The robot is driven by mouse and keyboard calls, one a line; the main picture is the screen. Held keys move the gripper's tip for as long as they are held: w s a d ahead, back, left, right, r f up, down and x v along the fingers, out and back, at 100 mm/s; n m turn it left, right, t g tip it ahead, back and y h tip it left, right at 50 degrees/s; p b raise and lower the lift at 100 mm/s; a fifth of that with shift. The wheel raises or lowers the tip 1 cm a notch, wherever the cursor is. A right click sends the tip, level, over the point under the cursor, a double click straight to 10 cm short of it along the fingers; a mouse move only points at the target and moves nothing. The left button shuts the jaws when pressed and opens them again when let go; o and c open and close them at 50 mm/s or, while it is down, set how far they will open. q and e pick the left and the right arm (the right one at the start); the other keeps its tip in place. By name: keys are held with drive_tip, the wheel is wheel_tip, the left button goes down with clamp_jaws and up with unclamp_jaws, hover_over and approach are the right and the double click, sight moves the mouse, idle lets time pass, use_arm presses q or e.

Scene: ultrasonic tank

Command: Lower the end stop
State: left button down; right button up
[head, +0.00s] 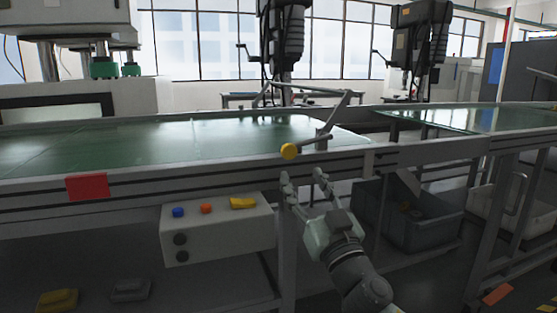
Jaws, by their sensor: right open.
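The end stop (337,112) is a thin grey bar linkage at the near right end of the green conveyor belt. Its arm rises from a pivot on the conveyor's side rail, and a bar reaches back above the belt end, so it stands raised. A lever with a round yellow knob (289,151) sticks out to the left from the pivot, in front of the rail. My right gripper (302,176) points up just below the knob, with its two fingers spread and nothing between them. It looks apart from the knob. My left gripper is not in view.
The conveyor rail (120,188) runs across the view, with a red plate (87,187) on it. A white control box (218,232) with blue, orange and yellow controls hangs left of my gripper. A grey bin (435,232) sits low at right. A second belt (470,120) lies beyond.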

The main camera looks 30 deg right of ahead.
sight(291, 155)
drive_tip(key=p+x, duration=0.1)
drive_tip(key=x, duration=0.2)
drive_tip(key=p+x, duration=0.1)
drive_tip(key=x, duration=0.2)
drive_tip(key=shift+w+d+r, duration=0.1)
drive_tip(key=shift+w+r, duration=0.15)
drive_tip(key=shift+r, duration=0.1)
drive_tip(key=shift+w+d+r+p, duration=0.15)
drive_tip(key=shift+w+p, duration=0.15)
drive_tip(key=shift+w, duration=0.25)
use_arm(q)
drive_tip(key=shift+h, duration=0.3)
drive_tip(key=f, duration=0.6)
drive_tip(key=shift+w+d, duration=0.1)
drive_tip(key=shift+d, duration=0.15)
use_arm(e)
clamp_jaws()
